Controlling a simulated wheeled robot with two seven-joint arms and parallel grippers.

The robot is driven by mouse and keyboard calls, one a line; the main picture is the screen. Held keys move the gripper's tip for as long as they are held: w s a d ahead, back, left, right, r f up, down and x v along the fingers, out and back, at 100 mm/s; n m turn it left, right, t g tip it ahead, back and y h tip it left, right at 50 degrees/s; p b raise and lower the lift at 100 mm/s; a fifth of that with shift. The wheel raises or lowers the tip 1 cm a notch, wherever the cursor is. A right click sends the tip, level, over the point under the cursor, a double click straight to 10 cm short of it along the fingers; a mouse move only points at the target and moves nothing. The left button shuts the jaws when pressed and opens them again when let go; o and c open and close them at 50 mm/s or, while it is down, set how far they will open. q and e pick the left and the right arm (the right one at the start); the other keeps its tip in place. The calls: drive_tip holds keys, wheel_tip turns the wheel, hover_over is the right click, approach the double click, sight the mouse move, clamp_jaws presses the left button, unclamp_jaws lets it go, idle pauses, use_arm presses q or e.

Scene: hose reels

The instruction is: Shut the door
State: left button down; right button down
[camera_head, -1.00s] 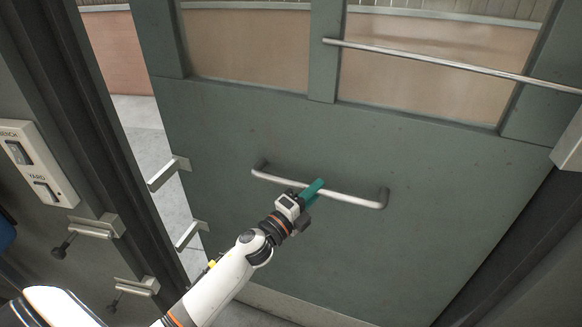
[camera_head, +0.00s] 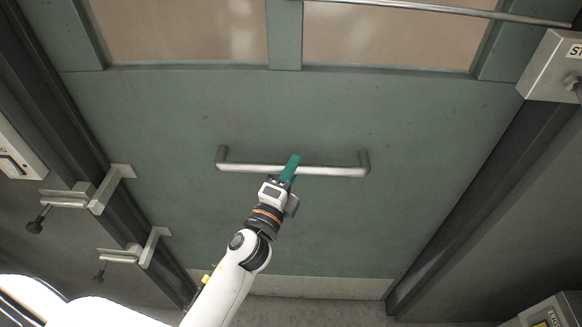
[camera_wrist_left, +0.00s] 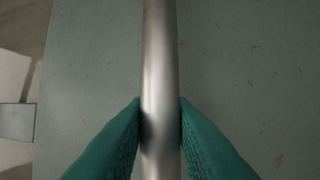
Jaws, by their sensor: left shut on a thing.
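The grey-green door (camera_head: 190,115) has glazed panes above and fills its frame in the head view, with no clear gap at its left edge. A horizontal metal bar handle (camera_head: 335,170) is fixed across the door. My left gripper (camera_head: 289,170), with teal fingers, is shut on the handle near its middle. In the left wrist view the teal fingers (camera_wrist_left: 160,125) press the bar (camera_wrist_left: 160,60) from both sides, with the door surface (camera_wrist_left: 250,60) behind. My right gripper is out of view.
Two metal latch brackets, an upper one (camera_head: 108,190) and a lower one (camera_head: 150,247), sit at the left jamb. A grey box (camera_head: 552,65) is on the right jamb. A thin metal rail (camera_head: 450,10) crosses the glazing. A pale threshold (camera_head: 300,285) runs below.

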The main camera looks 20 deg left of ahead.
use_arm(q)
drive_tip(key=c, duration=1.4)
unclamp_jaws()
drive_tip(key=shift+s+d, duration=0.15)
drive_tip(key=shift+d, duration=0.05)
drive_tip(key=shift+o, duration=0.7)
drive_tip(key=shift+s, duration=0.15)
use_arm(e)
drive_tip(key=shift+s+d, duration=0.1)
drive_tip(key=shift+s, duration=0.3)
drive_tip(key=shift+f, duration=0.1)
use_arm(q)
drive_tip(key=s+f+b, duration=0.2)
drive_tip(key=s+b, duration=0.3)
drive_tip(key=s, duration=0.7)
drive_tip(key=shift+a, duration=0.45)
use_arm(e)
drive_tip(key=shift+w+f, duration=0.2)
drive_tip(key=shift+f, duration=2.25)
use_arm(q)
drive_tip(key=shift+w+f, duration=0.1)
